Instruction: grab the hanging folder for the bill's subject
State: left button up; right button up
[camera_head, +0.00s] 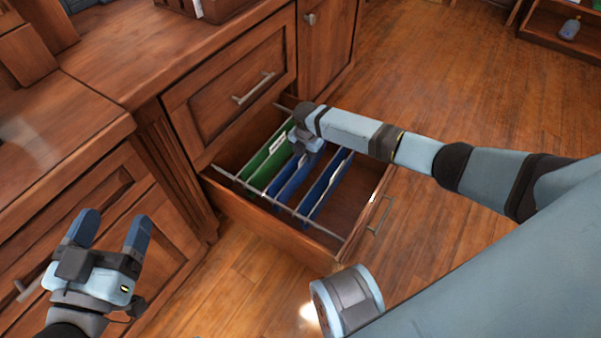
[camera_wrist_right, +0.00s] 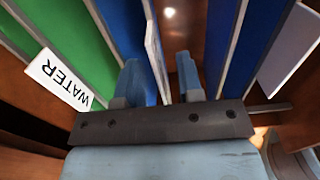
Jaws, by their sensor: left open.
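Green hanging folders (camera_head: 266,166) and blue hanging folders (camera_head: 327,183) hang on rails in an open drawer. In the right wrist view a white label reading "WATER" (camera_wrist_right: 59,78) is beside a green folder (camera_wrist_right: 54,43). My right gripper (camera_wrist_right: 162,82) reaches down into the drawer. Its two fingers are apart, with a blue folder (camera_wrist_right: 163,30) and a white tab seen nearly edge-on (camera_wrist_right: 153,45) between or just beyond them; contact cannot be told. My left gripper (camera_head: 113,230) is open and empty, left of the drawer. No bill is visible.
The drawer front (camera_head: 372,210) with its handle sticks out over the wooden floor (camera_head: 440,90). A closed drawer (camera_head: 235,85) is above it. A wooden counter (camera_head: 130,45) stands at the left. Open floor lies to the right.

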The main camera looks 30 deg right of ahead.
grip_shut()
jog(key=shift+r, duration=0.1)
